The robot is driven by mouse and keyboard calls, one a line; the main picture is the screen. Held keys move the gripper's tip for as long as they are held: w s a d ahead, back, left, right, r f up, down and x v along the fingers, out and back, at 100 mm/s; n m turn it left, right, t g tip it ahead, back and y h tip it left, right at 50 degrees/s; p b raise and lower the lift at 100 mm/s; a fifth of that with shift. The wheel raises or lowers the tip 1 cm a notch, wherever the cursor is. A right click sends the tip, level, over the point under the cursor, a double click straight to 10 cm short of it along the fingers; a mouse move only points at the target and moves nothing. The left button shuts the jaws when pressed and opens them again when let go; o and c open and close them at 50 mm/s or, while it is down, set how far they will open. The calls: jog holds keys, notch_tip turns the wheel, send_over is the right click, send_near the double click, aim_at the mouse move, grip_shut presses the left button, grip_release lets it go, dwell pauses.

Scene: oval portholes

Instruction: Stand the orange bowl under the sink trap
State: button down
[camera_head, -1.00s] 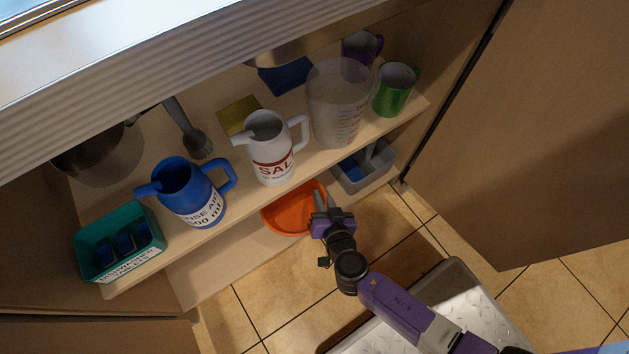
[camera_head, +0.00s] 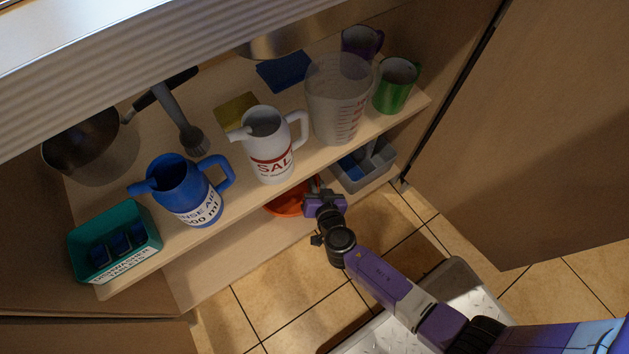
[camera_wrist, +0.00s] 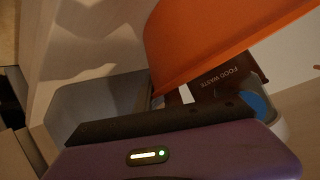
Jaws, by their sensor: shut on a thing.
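The orange bowl (camera_head: 287,202) is below the shelf's front edge, partly hidden by the shelf and the white salt jug. My gripper (camera_head: 316,185) is shut on the bowl's right side, with its tips partly under the shelf edge. In the wrist view the bowl (camera_wrist: 215,40) fills the upper right as a tilted orange wall; the fingertips are not clear there. No sink trap can be made out in either view.
The upper shelf (camera_head: 240,185) overhangs the bowl and carries a blue rinse-aid jug (camera_head: 185,190), a salt jug (camera_head: 268,145), a clear measuring jug (camera_head: 338,100) and a green mug (camera_head: 396,88). A grey caddy (camera_head: 365,165) stands just right of my gripper.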

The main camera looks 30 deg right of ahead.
jog(key=shift+f, duration=0.15)
jog(key=c, duration=1.5)
grip_release()
jog(key=shift+o, duration=0.2)
jog(key=shift+r, duration=0.3)
jog(key=p+v, duration=0.2)
jog(key=v, duration=1)
jog(key=shift+f, duration=0.1)
